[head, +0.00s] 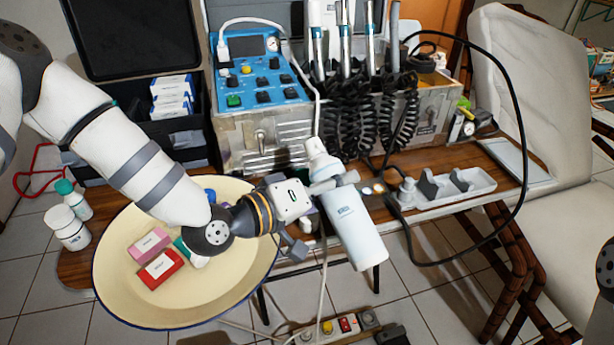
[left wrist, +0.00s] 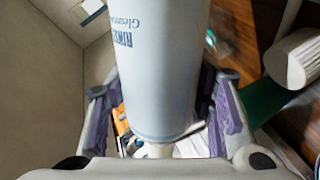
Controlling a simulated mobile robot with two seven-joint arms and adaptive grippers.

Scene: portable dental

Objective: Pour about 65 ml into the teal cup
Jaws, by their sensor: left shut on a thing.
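My left gripper (head: 322,187) is shut on a white bottle (head: 357,232) with small blue lettering. The bottle is tilted in the head view, its narrow neck end at upper left and its broad base at lower right. In the left wrist view the bottle (left wrist: 162,70) stands between the two fingers, with blue print on its side. I cannot make out a teal cup for certain. A dark green shape (left wrist: 268,99) shows right of the fingers in the wrist view; I cannot tell what it is. My right gripper is out of view.
A cream basin (head: 225,285) holds a pink box (head: 149,245) and a red box (head: 160,269). White bottles (head: 67,228) stand left of it. A blue-topped dental unit (head: 262,75) with coiled hoses is behind. A grey tray (head: 455,188) lies right; a black cable loops there.

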